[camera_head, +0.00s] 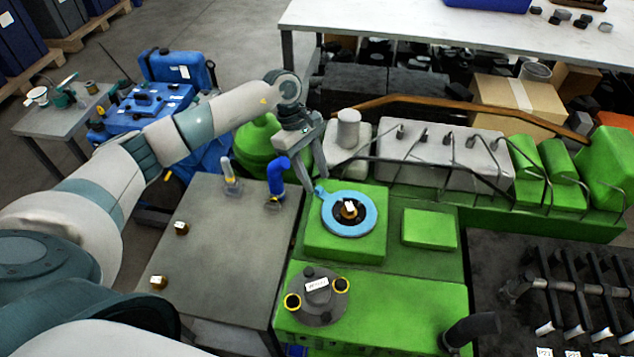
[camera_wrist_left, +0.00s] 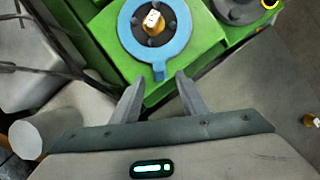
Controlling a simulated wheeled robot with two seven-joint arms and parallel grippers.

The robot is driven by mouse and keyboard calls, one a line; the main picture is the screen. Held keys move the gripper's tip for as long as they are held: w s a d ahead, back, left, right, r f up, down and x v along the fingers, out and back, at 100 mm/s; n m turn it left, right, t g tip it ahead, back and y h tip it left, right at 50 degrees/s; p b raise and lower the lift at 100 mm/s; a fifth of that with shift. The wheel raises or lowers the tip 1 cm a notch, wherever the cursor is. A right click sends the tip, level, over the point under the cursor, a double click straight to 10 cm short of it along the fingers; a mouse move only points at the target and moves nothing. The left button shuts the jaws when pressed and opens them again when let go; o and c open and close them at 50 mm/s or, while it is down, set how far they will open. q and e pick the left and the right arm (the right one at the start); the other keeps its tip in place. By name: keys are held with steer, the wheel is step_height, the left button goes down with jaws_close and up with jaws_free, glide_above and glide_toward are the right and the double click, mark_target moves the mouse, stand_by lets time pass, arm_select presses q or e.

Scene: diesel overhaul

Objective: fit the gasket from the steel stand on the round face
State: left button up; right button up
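The gasket (camera_head: 327,219) is a flat light-blue ring with a small tab. It lies on a raised green block (camera_head: 345,250), around a dark round face (camera_head: 337,210) with studs and a brass piece bearing a white label in its middle. The gasket also shows in the left wrist view (camera_wrist_left: 184,35), its tab pointing toward my gripper. My left gripper (camera_head: 317,184) is open and empty, its fingertips close to the tab. In the left wrist view the gripper (camera_wrist_left: 160,90) has the tab just ahead, between its fingers' lines. My right gripper is not in view.
A grey steel table (camera_head: 225,250) left of the engine carries brass nuts (camera_head: 181,228), a blue bent pipe (camera_head: 276,178) and a clear-topped piece. A dark round cover (camera_head: 318,306) with yellow rings sits on the front green block. Thin pipes (camera_head: 470,168) arch over the engine's right side.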

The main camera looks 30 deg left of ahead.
arm_select(q)
steer(key=b+v, duration=0.4)
steer(key=v, duration=1)
steer(key=shift+r, duration=0.25)
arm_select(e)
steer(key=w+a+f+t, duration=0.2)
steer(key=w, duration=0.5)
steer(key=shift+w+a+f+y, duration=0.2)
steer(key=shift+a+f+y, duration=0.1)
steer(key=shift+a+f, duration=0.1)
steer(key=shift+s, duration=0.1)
